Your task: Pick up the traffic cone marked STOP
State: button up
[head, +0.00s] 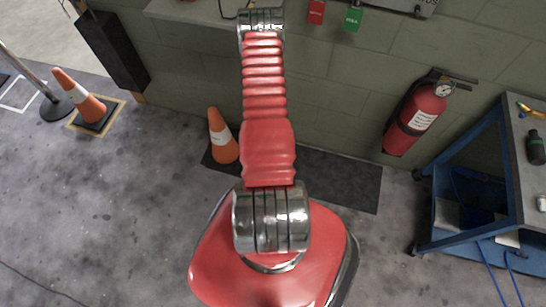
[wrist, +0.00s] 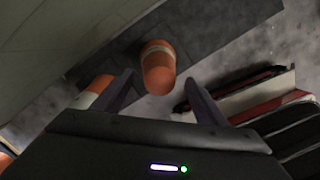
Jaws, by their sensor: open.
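In the wrist view an orange cone with a pale band (wrist: 158,68) lies ahead of my gripper (wrist: 158,84), in line with the gap between its open fingers. A second orange-and-white cone (wrist: 96,92) shows at the left, partly hidden by the left finger. In the head view an orange cone with a white band (head: 222,142) stands just left of my arm by the wall. Another cone (head: 80,96) with a black base stands at the far left. I can read no STOP marking on any cone. My gripper does not show in the head view.
A dark mat (head: 345,180) lies along the wall, partly behind my arm. A red fire extinguisher (head: 415,118) hangs on the wall. A blue cart (head: 480,150) stands at the right. A post (head: 32,72) stands at the far left. The left floor is mostly clear.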

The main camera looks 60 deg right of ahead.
notch_tip(320, 180, down, 2)
jog(key=shift+s+d+f, duration=0.1)
jog(key=shift+d+f, duration=0.05)
dwell(0.6)
grip_shut()
dwell(0.6)
jog(key=shift+d, duration=0.1)
